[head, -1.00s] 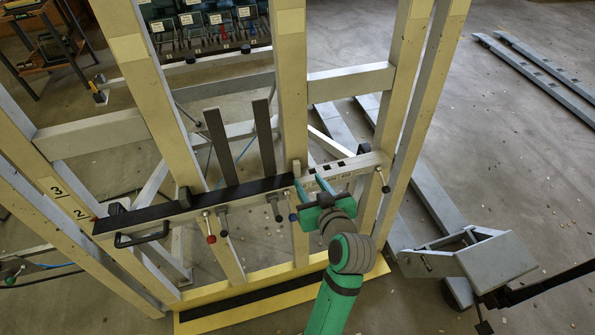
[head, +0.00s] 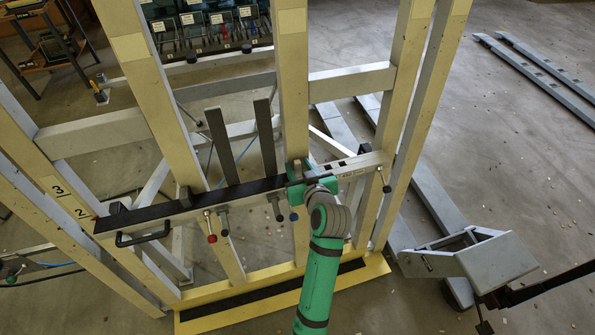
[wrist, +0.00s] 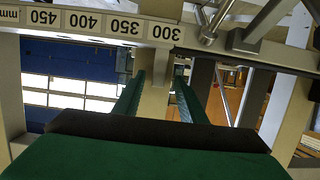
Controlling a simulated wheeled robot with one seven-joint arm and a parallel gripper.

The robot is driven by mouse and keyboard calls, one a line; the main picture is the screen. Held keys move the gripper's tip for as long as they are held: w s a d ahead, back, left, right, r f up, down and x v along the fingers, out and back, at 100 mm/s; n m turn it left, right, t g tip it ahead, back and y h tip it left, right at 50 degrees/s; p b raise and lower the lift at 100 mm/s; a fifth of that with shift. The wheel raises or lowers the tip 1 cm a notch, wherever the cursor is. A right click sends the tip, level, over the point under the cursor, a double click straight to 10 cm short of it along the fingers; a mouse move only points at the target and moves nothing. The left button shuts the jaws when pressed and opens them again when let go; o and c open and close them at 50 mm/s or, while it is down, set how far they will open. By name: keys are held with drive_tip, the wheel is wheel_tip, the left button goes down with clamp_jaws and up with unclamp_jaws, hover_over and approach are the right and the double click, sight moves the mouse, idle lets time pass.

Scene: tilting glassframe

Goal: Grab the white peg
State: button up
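My gripper (head: 304,168) is at the horizontal bar (head: 250,188), close to a cream upright. In the wrist view its two green fingers (wrist: 160,76) are apart, with the cream upright (wrist: 154,95) showing in the gap; I cannot tell whether they touch it. No peg shows between the fingers. Several pegs hang along the bar: a pale-shafted one with a red end (head: 210,228), dark ones (head: 275,208), and a pale-shafted one with a dark end (head: 383,178) at the far right. Which is the white peg is not clear. My wrist partly covers the bar.
A ruler strip (wrist: 95,24) marked 300 to 450 crosses the top of the wrist view, beside a metal clamp part (wrist: 212,30). Uprights (head: 400,110) surround the bar. A grey tilted plate (head: 497,262) stands at right. The floor at upper right is mostly clear.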

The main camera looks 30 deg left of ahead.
drive_tip(key=shift+d, duration=0.1)
drive_tip(key=shift+c, duration=0.7)
drive_tip(key=shift+w, duration=0.1)
clamp_jaws()
drive_tip(key=shift+w, duration=0.1)
drive_tip(key=shift+w, duration=0.1)
